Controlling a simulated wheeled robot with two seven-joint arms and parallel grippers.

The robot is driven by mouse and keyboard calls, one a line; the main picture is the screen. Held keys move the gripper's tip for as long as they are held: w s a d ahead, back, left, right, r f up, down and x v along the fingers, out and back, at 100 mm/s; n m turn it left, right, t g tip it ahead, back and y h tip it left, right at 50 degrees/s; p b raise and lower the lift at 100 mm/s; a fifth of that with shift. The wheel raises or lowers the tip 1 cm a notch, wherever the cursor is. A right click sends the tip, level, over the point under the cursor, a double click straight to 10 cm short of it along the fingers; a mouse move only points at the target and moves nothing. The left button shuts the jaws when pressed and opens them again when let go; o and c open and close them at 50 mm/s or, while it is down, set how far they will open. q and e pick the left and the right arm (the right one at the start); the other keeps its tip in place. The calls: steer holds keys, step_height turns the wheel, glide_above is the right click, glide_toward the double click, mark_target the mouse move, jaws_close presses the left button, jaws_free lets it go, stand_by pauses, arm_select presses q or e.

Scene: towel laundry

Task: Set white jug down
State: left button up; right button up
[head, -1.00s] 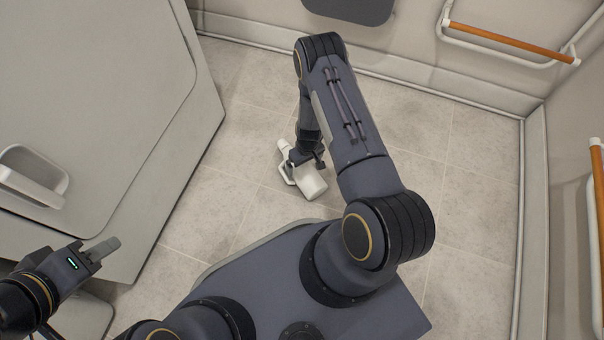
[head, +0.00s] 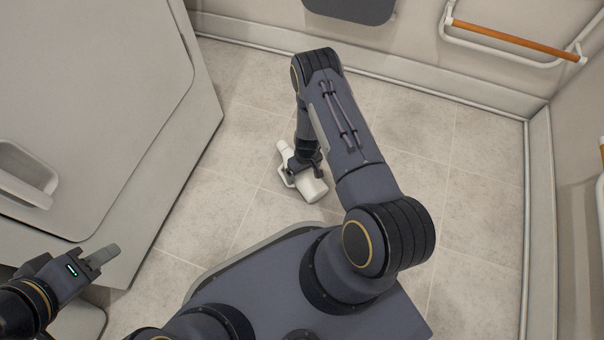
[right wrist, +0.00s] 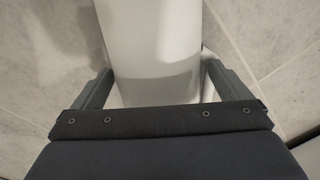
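The white jug (head: 313,190) is at the end of my right arm, over the tiled floor in the head view. It lies slanted, with its narrow neck to the upper left and a handle loop on its left side. My right gripper (head: 305,166) is around its middle. In the right wrist view the jug (right wrist: 155,45) fills the space between the two fingers of my right gripper (right wrist: 160,85), which look pressed to its sides. I cannot tell whether the jug touches the floor. My left gripper (head: 103,256) is at the lower left, with no object seen in it.
A large pale cabinet-like body (head: 95,95) with a handle (head: 25,178) stands at the left. A wall rail with an orange bar (head: 515,42) is at the upper right. A dark grey panel (head: 350,8) is at the top. Tiled floor (head: 475,150) is clear around the jug.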

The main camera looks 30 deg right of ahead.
steer(key=c, duration=1.4)
arm_select(q)
steer(key=shift+r, duration=0.15)
arm_select(e)
steer(key=shift+o, duration=0.2)
steer(key=shift+r, duration=0.15)
